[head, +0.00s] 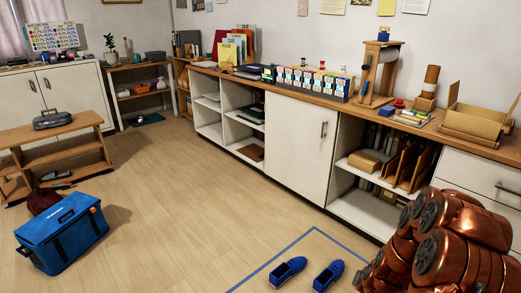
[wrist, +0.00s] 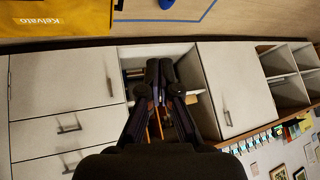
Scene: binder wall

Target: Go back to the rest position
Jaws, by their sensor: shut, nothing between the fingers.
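My gripper (wrist: 158,75) shows in the wrist view with its two dark fingers together and nothing between them. It is in front of an open shelf section of the long cabinet, touching nothing that I can see. The wrist picture is turned over, with the floor at the top. In the head view my folded copper-coloured arm fills the lower right corner, and the gripper cannot be made out there.
The long cabinet (head: 290,140) runs along the right, its top holding a row of binders (head: 310,82). Blue shoes (head: 287,272) lie by a blue floor line. A blue cooler box (head: 62,232) stands at left, a yellow bag (wrist: 60,15) near the cabinet. The middle floor is clear.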

